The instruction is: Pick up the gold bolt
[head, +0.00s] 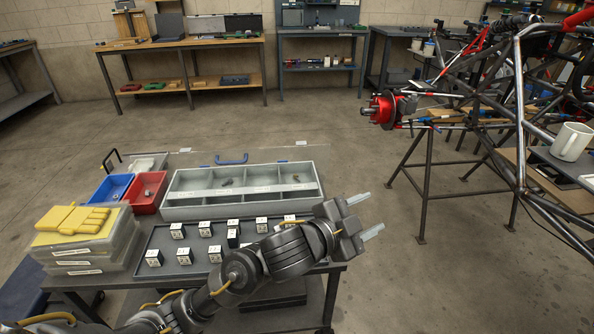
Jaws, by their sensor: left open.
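My left gripper (373,214) is open and empty, with its two pale fingers apart. It is in the air past the right end of the work table, pointing right. I cannot make out a gold bolt. A grey compartment case (183,213) lies open on the table, left of the gripper. Small dark pieces lie in some of its compartments, too small to identify. A red bin (137,207) left of the case holds small greyish parts. My right gripper is not in view.
Small labelled dark blocks (178,230) stand on a dark tray (136,272) in front of the case, partly behind my left arm. A blue bin (110,190) and yellow gloves (72,219) on stacked cases are at left. A tube chassis (521,110) with a white mug (571,142) stands at right.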

